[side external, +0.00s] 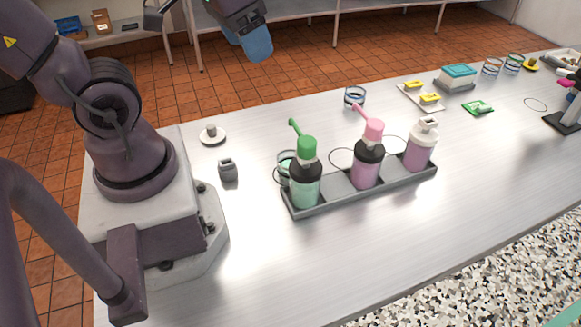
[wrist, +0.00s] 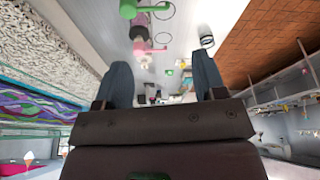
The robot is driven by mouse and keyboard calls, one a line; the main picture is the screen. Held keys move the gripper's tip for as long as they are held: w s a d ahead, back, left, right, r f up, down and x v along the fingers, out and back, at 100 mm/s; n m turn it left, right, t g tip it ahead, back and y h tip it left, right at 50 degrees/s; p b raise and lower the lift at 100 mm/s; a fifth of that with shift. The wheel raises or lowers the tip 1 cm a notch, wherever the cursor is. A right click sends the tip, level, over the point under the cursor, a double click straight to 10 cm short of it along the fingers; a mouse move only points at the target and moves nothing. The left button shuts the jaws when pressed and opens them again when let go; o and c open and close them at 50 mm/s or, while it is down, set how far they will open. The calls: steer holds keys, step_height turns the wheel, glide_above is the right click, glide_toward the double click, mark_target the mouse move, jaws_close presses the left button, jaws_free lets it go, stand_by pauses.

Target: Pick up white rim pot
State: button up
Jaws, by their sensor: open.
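A small round pot with a pale rim and dark bands (side external: 354,97) stands upright on the steel counter, near its back edge, behind the pink-topped bottle. It appears to be the white rim pot, but its rim is too small to be sure. A similar pot shows in the wrist view (wrist: 207,41), near the right finger. My gripper (side external: 257,45) is raised at the top of the side view, left of the pot and well apart from it. In the wrist view its two blue-grey fingers are spread (wrist: 163,80) with nothing held between them.
A grey rack (side external: 328,201) holds green-topped (side external: 305,180), pink-topped (side external: 368,155) and white-topped (side external: 421,145) bottles, with black hoops beside them. A white lidded dish (side external: 212,135) and small grey block (side external: 228,170) sit near my base. Banded glasses (side external: 492,66) and a teal-lidded box (side external: 457,76) stand farther right.

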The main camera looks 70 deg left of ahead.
mark_target(280, 155)
steer(key=s+a+f+n+h, duration=0.1)
steer(key=a+f+n+h, duration=0.2)
steer(key=f+n, duration=0.4)
steer(key=s+a+f+n+t+h, duration=0.1)
steer(key=a+f+n+h, duration=0.1)
steer(key=f+n+h, duration=0.3)
steer(key=s+a+f+n+h, duration=0.1)
steer(key=a+f+n+h, duration=0.2)
steer(key=f+n, duration=0.6)
steer(key=shift+s+a+f+t+h, duration=0.15)
steer(key=shift+a+f+h, duration=0.05)
steer(key=shift+f, duration=0.65)
steer(key=shift+s+a+f+t+h, duration=0.15)
steer(key=shift+f+h, duration=0.05)
steer(key=shift+f, duration=0.6)
steer(key=shift+w+a+f+n+t, duration=0.1)
steer(key=shift+a+f+n+t, duration=0.05)
steer(key=shift+f+n+t, duration=0.4)
steer(key=shift+w+a+f+n+t, duration=0.1)
steer(key=shift+f+n+t, duration=0.2)
steer(key=shift+n, duration=0.35)
steer(key=shift+w+a+f+n+t+y, duration=0.15)
steer(key=shift+w+a+n+t+y, duration=0.55)
steer(key=shift+w+a+t, duration=0.3)
steer(key=shift+w+t, duration=0.15)
steer(key=shift+w, duration=0.05)
steer(key=x, duration=1.2)
steer(key=shift+w, duration=0.5)
steer(key=shift+c, duration=0.2)
